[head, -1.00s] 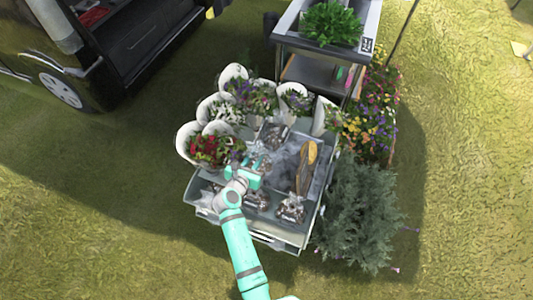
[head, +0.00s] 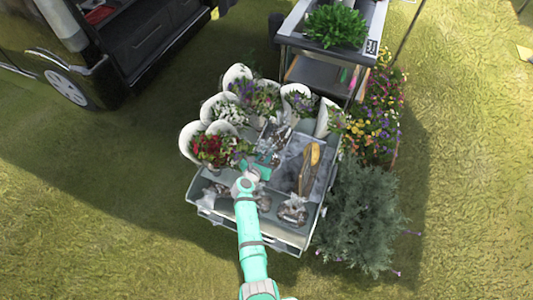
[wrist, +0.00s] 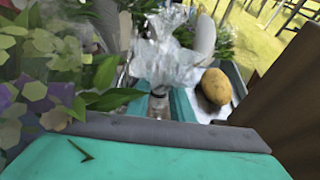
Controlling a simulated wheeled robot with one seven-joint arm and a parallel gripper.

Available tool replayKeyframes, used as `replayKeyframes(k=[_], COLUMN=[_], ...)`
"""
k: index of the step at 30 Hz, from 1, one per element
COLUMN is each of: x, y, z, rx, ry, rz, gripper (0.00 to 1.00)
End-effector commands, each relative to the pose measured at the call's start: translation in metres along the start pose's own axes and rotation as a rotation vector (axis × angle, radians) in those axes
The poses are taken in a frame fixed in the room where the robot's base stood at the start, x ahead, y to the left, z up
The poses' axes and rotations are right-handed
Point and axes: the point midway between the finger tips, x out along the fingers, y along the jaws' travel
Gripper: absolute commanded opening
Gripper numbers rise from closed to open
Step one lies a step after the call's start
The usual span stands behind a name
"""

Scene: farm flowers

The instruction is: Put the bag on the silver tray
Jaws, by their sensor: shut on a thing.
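My gripper (head: 265,160) is over the middle of the flower cart. In the wrist view its teal fingers (wrist: 160,105) are shut on the gathered neck of a clear plastic bag (wrist: 165,62), whose crinkled top stands up between them. The bag's lower part is hidden behind the gripper body. A silver-grey tray (head: 290,162) lies just right of my gripper in the head view, with a long brown and yellow object (head: 309,168) along its right side. Other clear bags with brown contents sit nearby, one at the front right (head: 292,211) and one behind the gripper (head: 275,131).
White pots of flowers (head: 212,148) line the cart's left and back edges. Leaves crowd the left of the wrist view. A yellow-brown rounded object (wrist: 216,86) lies right of the fingers. A bushy plant (head: 360,220) stands right of the cart.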

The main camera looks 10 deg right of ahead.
Motion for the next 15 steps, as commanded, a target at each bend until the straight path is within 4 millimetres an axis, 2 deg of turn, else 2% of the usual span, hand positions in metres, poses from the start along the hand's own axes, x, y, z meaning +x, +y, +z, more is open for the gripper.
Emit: replayKeyframes(k=[15], x=[0.0039], y=[0.0010], z=[-0.0069], rx=[0.002], ry=[-0.003], rz=[0.001], gripper=[0.00])
